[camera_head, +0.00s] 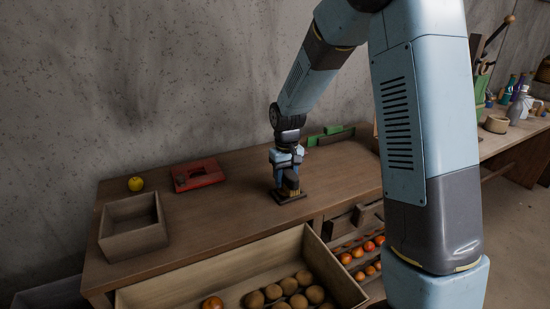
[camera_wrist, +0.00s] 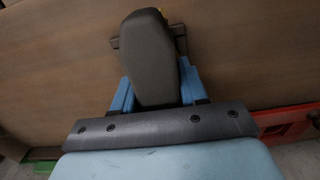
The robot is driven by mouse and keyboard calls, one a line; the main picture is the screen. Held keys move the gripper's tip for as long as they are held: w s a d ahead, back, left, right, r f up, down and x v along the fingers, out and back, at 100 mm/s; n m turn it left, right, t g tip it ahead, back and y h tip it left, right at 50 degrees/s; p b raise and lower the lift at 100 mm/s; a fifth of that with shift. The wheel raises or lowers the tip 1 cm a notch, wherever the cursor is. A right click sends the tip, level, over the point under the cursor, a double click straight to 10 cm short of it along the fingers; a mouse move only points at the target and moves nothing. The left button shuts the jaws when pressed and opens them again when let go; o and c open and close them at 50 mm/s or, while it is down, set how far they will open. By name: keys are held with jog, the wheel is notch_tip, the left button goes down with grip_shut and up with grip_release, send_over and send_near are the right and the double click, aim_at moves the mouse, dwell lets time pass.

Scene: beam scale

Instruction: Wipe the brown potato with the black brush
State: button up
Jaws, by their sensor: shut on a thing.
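My gripper (camera_head: 288,178) is above the middle of the wooden table, pointing down. In the wrist view it is shut on a dark, rounded block, which looks like the black brush (camera_wrist: 150,60). Directly below my gripper lies a small dark board (camera_head: 291,198), its edge also showing behind the block in the wrist view (camera_wrist: 117,44). A tan-brown patch (camera_head: 291,185) shows between the fingers and the board; I cannot tell whether it is a potato or bristles, or whether things touch. Several brown potatoes (camera_head: 288,286) lie in a wooden crate (camera_head: 225,264) in front.
A red device (camera_head: 198,176), an empty wooden box (camera_head: 118,212) and a yellow fruit (camera_head: 135,184) are on the left of the table. Green blocks (camera_head: 330,135) stand at the back. Red fruits (camera_head: 358,252) lie lower right.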

jog(key=shift+s+a+r, duration=0.1)
jog(key=shift+a+r, duration=0.1)
jog(key=shift+a, duration=0.15)
jog(key=shift+a+r, duration=0.15)
jog(key=shift+r, duration=3.8)
